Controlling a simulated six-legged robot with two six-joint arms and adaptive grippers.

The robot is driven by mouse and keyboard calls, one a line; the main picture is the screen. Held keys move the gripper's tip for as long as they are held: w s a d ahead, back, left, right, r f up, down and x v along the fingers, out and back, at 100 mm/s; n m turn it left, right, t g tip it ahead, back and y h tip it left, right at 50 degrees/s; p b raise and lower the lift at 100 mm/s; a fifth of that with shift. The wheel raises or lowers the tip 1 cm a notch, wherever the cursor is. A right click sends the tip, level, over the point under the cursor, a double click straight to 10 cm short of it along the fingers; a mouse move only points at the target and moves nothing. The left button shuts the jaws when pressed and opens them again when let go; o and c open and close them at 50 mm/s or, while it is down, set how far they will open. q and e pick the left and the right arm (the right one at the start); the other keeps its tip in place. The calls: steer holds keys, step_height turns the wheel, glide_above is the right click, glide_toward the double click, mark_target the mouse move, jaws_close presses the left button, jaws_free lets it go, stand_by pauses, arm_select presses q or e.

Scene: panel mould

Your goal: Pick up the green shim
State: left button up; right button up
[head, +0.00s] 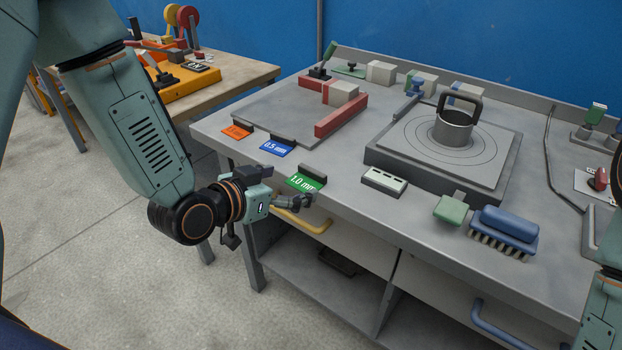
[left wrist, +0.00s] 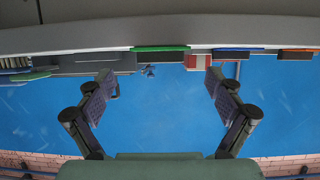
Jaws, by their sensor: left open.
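The green shim (head: 301,184), labelled 1.0 mm, lies at the front edge of the grey workbench (head: 345,190), with a dark block at its back. In the left wrist view the green shim (left wrist: 160,48) shows edge-on as a thin strip. My left gripper (head: 304,201) is just in front of the shim, at the bench edge and close to it. In the left wrist view my left gripper (left wrist: 160,84) has its fingers spread wide, with nothing between them, and the shim lies beyond the gap. My right gripper is out of view.
The blue 0.5 mm shim (head: 277,147) and the orange shim (head: 238,132) lie to the left along the edge. A white-topped block (head: 384,181), a green block (head: 451,209) and a blue brush (head: 506,229) stand to the right. A yellow drawer handle (head: 302,221) is below.

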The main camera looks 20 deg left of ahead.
mark_target(310, 174)
arm_select(q)
steer(key=shift+w+f, duration=0.15)
steer(key=shift+w, duration=0.45)
steer(key=x, duration=0.2)
steer(key=b+x, duration=0.1)
steer(key=x, duration=0.1)
steer(key=shift+d+r, duration=0.25)
steer(key=shift+d, duration=0.15)
steer(key=shift+a, duration=0.35)
steer(key=shift+c, duration=0.3)
steer(key=shift+d, duration=0.25)
steer(key=c, duration=0.4)
steer(key=shift+a, duration=0.15)
steer(key=c, duration=0.5)
steer(key=shift+c, duration=0.3)
